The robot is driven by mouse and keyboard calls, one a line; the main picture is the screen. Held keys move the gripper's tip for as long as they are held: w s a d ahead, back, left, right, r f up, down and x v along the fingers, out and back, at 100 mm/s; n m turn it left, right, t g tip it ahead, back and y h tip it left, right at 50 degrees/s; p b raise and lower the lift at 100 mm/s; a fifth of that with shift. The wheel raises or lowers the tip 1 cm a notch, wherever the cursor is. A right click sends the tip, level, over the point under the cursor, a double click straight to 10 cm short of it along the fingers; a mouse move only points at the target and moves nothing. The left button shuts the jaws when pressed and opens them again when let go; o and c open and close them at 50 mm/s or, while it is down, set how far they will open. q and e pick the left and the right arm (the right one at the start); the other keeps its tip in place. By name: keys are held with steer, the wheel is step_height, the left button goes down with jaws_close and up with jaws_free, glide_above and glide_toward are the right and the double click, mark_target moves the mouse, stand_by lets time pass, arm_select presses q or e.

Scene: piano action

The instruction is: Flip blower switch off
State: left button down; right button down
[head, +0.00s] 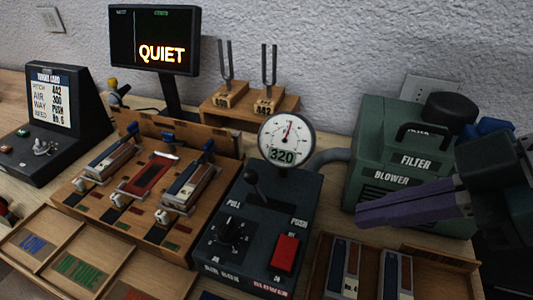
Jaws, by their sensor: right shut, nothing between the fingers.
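The blower switch (285,253) is a red rocker on the dark air box (228,268), above the word BLOWER at the box's front right. Which way the rocker is tipped is hard to tell. My right gripper (360,215) has purple fingers that are shut and empty. It comes in from the right and points left, up and to the right of the switch in the picture, apart from it. It covers part of the green blower unit (387,152). My left gripper is not in view.
A black lever (265,190) and a dark knob (230,230) stand on the air box. A round gauge (286,138) reading 320 rises behind it. A wooden tray with reed blocks (345,262) lies right of the box. A monitor (154,40) shows QUIET.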

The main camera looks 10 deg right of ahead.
steer(key=shift+f, duration=0.1)
steer(key=b, duration=0.1)
glide_above(289, 243)
steer(key=s+d, duration=0.1)
steer(key=s, duration=0.1)
step_height(289, 243, down, 7)
steer(key=shift+d, duration=0.1)
step_height(289, 243, down, 3)
steer(key=shift+w+d+r+b, duration=0.1)
steer(key=shift+r+b, duration=0.1)
steer(key=shift+b, duration=0.15)
steer(key=shift+w+d+f, duration=0.1)
steer(key=shift+f, duration=0.55)
steer(key=shift+f+b, duration=0.35)
steer(key=shift+b, duration=0.25)
steer(key=shift+d, duration=0.15)
